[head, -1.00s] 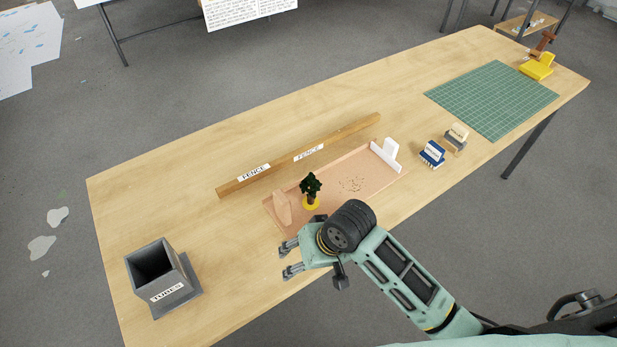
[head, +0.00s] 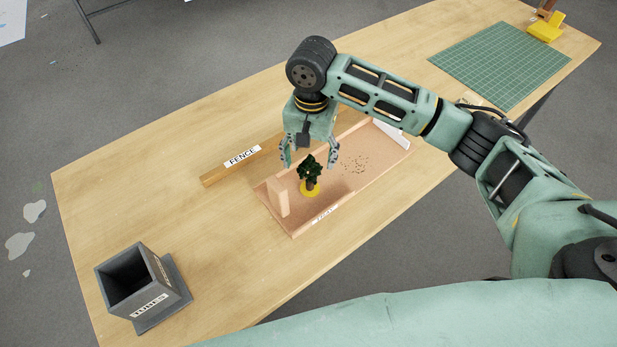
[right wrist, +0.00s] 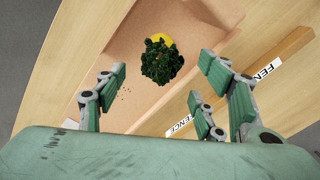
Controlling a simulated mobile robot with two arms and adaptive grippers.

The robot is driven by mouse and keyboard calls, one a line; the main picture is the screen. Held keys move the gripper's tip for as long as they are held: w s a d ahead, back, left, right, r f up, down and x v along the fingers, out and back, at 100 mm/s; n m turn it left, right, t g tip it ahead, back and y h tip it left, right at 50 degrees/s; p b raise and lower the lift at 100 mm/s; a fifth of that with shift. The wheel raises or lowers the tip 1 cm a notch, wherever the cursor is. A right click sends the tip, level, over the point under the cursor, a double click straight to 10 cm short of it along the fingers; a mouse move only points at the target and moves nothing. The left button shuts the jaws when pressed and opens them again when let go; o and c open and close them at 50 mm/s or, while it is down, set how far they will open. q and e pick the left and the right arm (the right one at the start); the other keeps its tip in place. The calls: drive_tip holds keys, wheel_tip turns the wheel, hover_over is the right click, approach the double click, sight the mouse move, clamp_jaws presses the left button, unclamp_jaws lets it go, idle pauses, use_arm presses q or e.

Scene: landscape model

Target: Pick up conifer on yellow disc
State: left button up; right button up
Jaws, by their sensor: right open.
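The dark green conifer (head: 309,170) stands upright on its yellow disc (head: 310,190) in the left part of the shallow wooden tray (head: 291,228). In the right wrist view the conifer (right wrist: 161,62) is seen from above, with part of the yellow disc (right wrist: 160,38) showing beyond it. My right gripper (head: 310,158) points down with its fingers spread and empty. It is just above and behind the conifer in the head view. In the right wrist view the conifer lies beyond the fingertips, between their lines. My left gripper is out of view.
A light wooden piece (head: 278,198) stands in the tray left of the conifer. A beam labelled FENCE (head: 226,166) lies behind the tray. A grey open box (head: 140,283) stands at front left, and a green mat (head: 500,62) lies far right.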

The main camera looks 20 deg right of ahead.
sight(312, 177)
drive_tip(key=shift+s+f, duration=0.1)
drive_tip(key=shift+f, duration=0.6)
wheel_tip(312, 177, down, 6)
drive_tip(key=shift+s+f+p, duration=0.15)
drive_tip(key=shift+p, duration=0.6)
drive_tip(key=shift+f, duration=0.35)
drive_tip(key=shift+c, duration=0.4)
drive_tip(key=shift+c, duration=0.9)
drive_tip(key=c, duration=1)
drive_tip(key=shift+c, duration=0.2)
